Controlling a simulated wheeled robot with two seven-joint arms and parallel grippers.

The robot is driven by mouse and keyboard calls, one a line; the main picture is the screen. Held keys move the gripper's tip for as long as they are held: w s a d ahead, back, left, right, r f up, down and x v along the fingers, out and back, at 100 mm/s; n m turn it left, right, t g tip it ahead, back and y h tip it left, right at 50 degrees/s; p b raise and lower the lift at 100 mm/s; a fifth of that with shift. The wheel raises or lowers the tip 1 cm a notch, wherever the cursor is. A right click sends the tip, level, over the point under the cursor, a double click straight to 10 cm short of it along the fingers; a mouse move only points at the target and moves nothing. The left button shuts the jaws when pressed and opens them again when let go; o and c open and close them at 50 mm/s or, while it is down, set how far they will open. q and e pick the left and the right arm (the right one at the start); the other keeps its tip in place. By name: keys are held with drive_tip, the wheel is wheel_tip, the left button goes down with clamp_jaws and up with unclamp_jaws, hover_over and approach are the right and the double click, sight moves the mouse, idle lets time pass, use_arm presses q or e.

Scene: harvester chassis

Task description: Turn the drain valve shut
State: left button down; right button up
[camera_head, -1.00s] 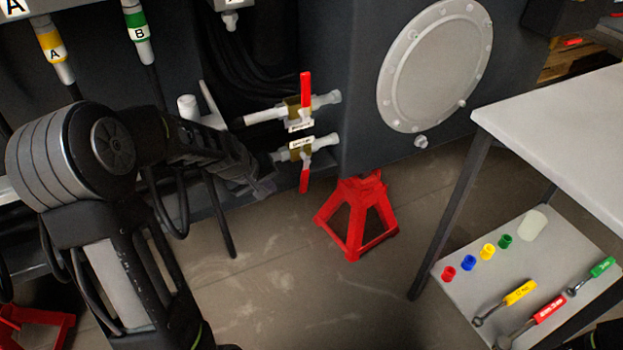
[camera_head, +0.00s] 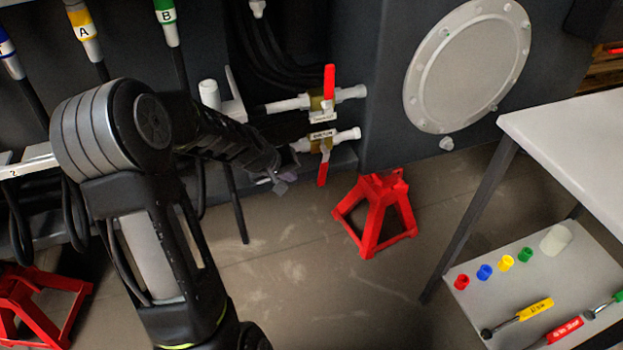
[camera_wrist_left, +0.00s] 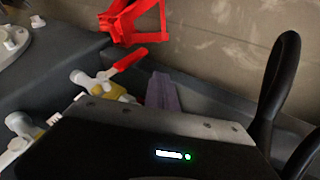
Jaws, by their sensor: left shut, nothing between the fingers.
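Two valves with red lever handles sit one above the other on the dark chassis. The upper valve (camera_head: 322,104) has its handle up. The lower valve (camera_head: 322,146) has its handle (camera_head: 322,174) hanging down, slightly tilted. Each has a small label that I cannot read, so I cannot tell which is the drain valve. My left gripper (camera_head: 279,185) is shut and empty, left of and a little below the lower valve, apart from its handle in the picture. In the left wrist view, a purplish finger (camera_wrist_left: 162,92) shows beside a red handle (camera_wrist_left: 129,60). My right gripper is out of view.
A red stand (camera_head: 376,218) is on the floor below the valves; another (camera_head: 38,306) is at lower left. A table (camera_head: 575,125) with a lower shelf (camera_head: 500,290) holding caps and tools stands right. Hoses hang at left. Floor between is clear.

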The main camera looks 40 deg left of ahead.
sight(321, 179)
use_arm(q)
drive_tip(key=shift+w+d+f, duration=0.35)
drive_tip(key=shift+w+f, duration=0.6)
drive_tip(key=shift+w, duration=0.2)
drive_tip(key=shift+w+d+f, duration=0.3)
drive_tip(key=shift+w+f, duration=0.6)
drive_tip(key=shift+w, duration=0.25)
drive_tip(key=shift+w+d+f, duration=0.35)
drive_tip(key=shift+w+f, duration=0.6)
drive_tip(key=shift+w, duration=0.2)
drive_tip(key=w+f+b, duration=0.1)
drive_tip(key=b, duration=0.4)
drive_tip(key=shift+d+t+b, duration=0.3)
drive_tip(key=shift+w+d+r, duration=0.1)
drive_tip(key=shift+d+r, duration=0.15)
drive_tip(key=shift+r, duration=0.1)
drive_tip(key=shift+w, duration=0.1)
drive_tip(key=shift+d, duration=0.1)
